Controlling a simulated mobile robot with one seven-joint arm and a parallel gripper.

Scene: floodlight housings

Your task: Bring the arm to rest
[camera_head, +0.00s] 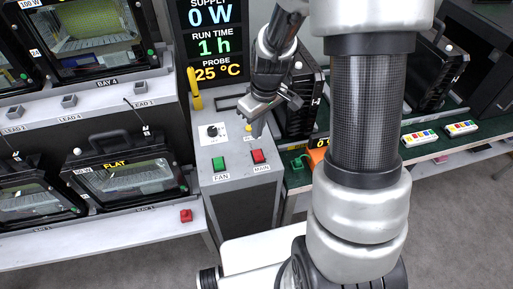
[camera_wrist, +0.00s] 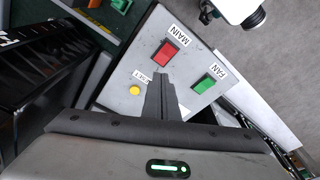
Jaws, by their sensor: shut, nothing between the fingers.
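My gripper (camera_head: 256,122) hangs above the grey control pedestal (camera_head: 236,190) in the head view, at the end of my arm. In the wrist view my gripper (camera_wrist: 160,80) shows its two fingers shut together with nothing between them. The fingers point toward the pedestal top, near the red MAIN switch (camera_wrist: 170,52), the green FAN switch (camera_wrist: 205,84) and the yellow RESET button (camera_wrist: 134,90). I cannot tell whether the fingertips touch the panel. The lower arm links hide part of the scene to the right.
Floodlight housings, one marked FLAT (camera_head: 120,185), stand on shelves at left. A yellow lever (camera_head: 194,88) rises at the pedestal's back edge. A display (camera_head: 212,40) reads 0 W, 1 h and 25 °C. A green bench (camera_head: 440,140) lies right. Grey floor (camera_head: 460,220) is open at right.

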